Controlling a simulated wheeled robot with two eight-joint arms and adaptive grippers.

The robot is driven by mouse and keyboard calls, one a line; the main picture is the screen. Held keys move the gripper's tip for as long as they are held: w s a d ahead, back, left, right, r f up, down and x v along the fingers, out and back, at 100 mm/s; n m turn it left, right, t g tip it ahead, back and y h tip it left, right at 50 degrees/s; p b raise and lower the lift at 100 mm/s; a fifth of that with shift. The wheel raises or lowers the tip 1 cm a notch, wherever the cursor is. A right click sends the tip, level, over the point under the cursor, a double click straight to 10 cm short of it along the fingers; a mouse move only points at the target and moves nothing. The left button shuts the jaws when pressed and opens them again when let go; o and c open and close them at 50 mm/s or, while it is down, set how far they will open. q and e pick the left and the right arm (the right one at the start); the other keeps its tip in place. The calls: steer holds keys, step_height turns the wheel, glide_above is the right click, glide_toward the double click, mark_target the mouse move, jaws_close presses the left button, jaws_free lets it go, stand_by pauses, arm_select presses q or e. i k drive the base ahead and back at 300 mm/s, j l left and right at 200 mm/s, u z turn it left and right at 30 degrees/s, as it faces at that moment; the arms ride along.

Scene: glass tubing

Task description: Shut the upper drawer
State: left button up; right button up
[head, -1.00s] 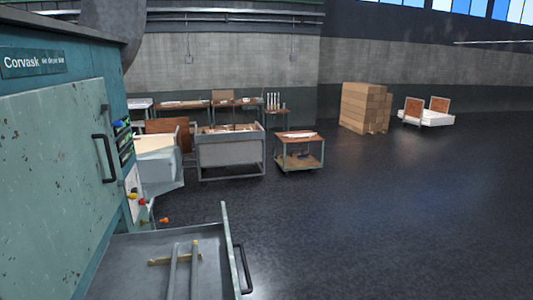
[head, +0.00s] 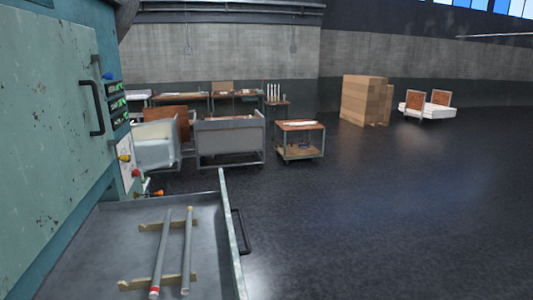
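The upper drawer (head: 100,233) is pulled out from the green cabinet (head: 52,140) at the lower left of the head view. Its front panel (head: 232,235) faces right and carries a dark bar handle (head: 242,231). Inside lie two grey glass tubes (head: 187,250) across two tan supports (head: 190,278); one tube has a red mark near its near end. The drawer's near part is cut off by the frame edge. Neither gripper is in view.
A closed door with a dark handle (head: 95,108) is above the drawer. A control panel (head: 124,160) with coloured knobs is beside it. A wheeled cart (head: 300,140), a grey bin (head: 230,143) and stacked boxes (head: 365,100) stand farther back. The floor (head: 400,220) to the right is clear.

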mark_target(112, 255)
steer(key=i+l+u, duration=0.15)
steer(key=l+u, duration=0.15)
steer(key=l, duration=0.15)
steer(key=i+l+u, duration=0.15)
steer(key=l+u, duration=0.5)
steer(key=l, duration=0.25)
